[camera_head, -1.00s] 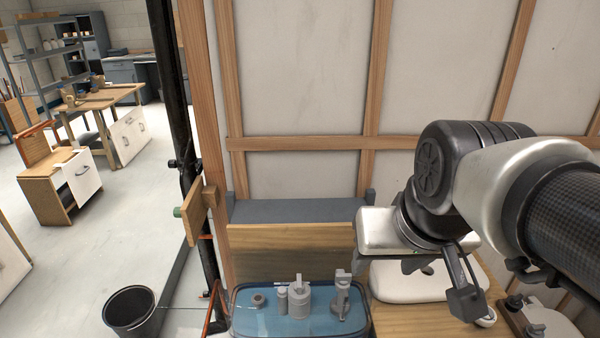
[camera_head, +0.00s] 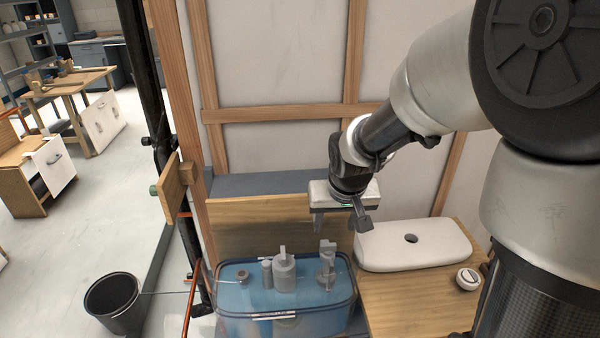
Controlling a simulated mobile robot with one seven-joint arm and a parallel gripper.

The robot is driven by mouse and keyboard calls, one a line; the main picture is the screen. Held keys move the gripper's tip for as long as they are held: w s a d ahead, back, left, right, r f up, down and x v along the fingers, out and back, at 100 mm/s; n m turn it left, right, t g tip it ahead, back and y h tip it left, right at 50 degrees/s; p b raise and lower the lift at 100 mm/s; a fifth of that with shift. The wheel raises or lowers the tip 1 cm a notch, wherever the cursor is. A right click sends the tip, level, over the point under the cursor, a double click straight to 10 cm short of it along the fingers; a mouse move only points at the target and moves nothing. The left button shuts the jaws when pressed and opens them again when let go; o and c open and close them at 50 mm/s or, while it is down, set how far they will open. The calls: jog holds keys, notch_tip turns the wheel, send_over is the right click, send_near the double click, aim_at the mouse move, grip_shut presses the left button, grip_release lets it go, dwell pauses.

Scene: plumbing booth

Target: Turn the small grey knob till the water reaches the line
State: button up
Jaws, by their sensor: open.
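A clear tank (camera_head: 222,322) of blue water stands at lower middle. In it are grey fittings: a tall stepped one (camera_head: 326,266) at right, a thick cylinder (camera_head: 284,272) in the middle, a thin post (camera_head: 267,276) beside it and a round piece (camera_head: 243,277) at left. I cannot tell which part is the small knob. A pale mark (camera_head: 275,316) shows on the tank's front; whether it is the line is unclear. My gripper (camera_head: 341,226) is open and empty, above and slightly right of the tall fitting, apart from it.
A white lid (camera_head: 415,240) with a hole lies on the wooden bench (camera_head: 405,305) right of the tank, with a small round white piece (camera_head: 468,279) near it. A wooden board (camera_head: 255,230) stands behind the tank. A black bucket (camera_head: 113,303) is on the floor at left.

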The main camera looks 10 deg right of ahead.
aim_at(329, 244)
jog(key=b+x, duration=0.2)
jog(key=x, duration=1)
jog(key=shift+c, duration=0.3)
